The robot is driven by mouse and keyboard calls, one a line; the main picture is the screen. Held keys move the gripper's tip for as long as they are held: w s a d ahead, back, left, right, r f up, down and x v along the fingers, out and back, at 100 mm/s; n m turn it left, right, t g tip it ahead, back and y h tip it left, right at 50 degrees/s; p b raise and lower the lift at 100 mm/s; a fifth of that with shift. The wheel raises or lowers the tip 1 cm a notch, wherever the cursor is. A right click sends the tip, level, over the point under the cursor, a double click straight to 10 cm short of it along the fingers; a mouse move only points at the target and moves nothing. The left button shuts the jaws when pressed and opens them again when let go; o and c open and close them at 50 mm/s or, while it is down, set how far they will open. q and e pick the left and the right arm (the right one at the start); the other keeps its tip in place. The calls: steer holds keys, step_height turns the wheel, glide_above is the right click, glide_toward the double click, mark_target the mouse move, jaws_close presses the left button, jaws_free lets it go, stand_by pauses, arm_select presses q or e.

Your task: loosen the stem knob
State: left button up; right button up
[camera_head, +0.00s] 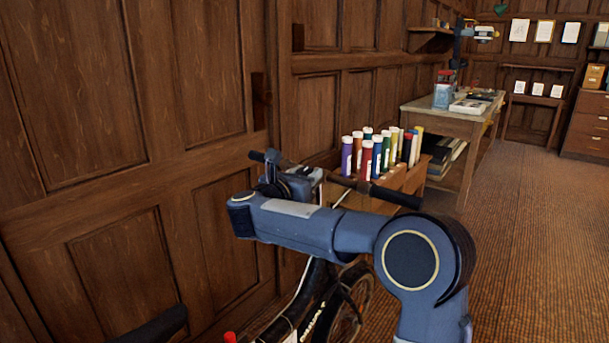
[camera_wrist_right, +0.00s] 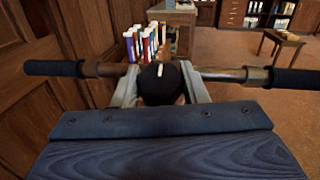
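The stem knob (camera_wrist_right: 161,84) is round and black with a short white mark. It sits at the middle of the bicycle's handlebar (camera_wrist_right: 232,75) in the right wrist view. My right gripper (camera_wrist_right: 161,80) has one pale finger on each side of the knob, and the knob fills the gap between them. In the head view my right gripper (camera_head: 286,182) is at the handlebar, and my arm hides much of the bicycle (camera_head: 314,292). The knob itself cannot be made out there. My left gripper is in neither view.
Dark panelled wall (camera_head: 110,90) runs close along the left. Several coloured tubes (camera_head: 372,152) stand on a wooden unit beyond the handlebar. A worktable (camera_head: 450,122) stands further back. The carpeted floor (camera_head: 530,240) at right is clear.

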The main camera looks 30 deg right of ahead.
steer(key=shift+c, duration=1)
